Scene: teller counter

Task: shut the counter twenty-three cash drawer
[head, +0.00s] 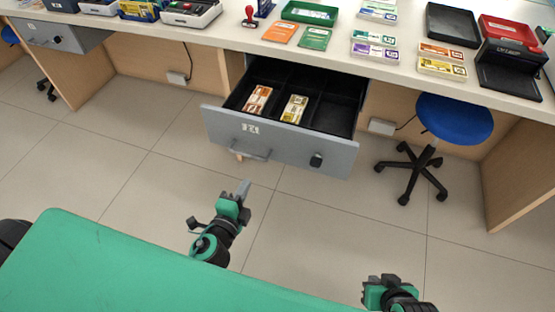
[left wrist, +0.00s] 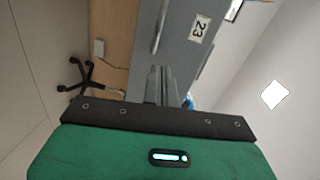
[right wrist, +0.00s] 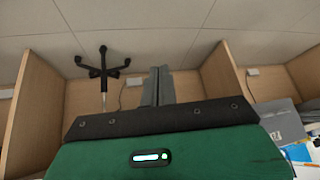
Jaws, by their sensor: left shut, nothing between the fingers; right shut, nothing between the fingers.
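The counter twenty-three cash drawer (head: 279,140) stands pulled out below the counter in the head view. Its grey front carries a 23 label, a bar handle (head: 250,153) and a round black lock. Two banded stacks of notes lie in its black compartments. My left gripper (head: 243,189) is shut and empty, in front of and below the drawer front, apart from it. The left wrist view shows the drawer front (left wrist: 187,60) with its 23 label beyond the shut fingers. My right gripper (head: 384,280) is low at the right in the head view; its shut fingers show in the right wrist view (right wrist: 157,86).
The counter top (head: 340,50) holds trays, note stacks and cards. A blue stool (head: 455,118) stands right of the drawer. Another grey drawer (head: 60,37) is at the far left. The tiled floor before the open drawer is clear.

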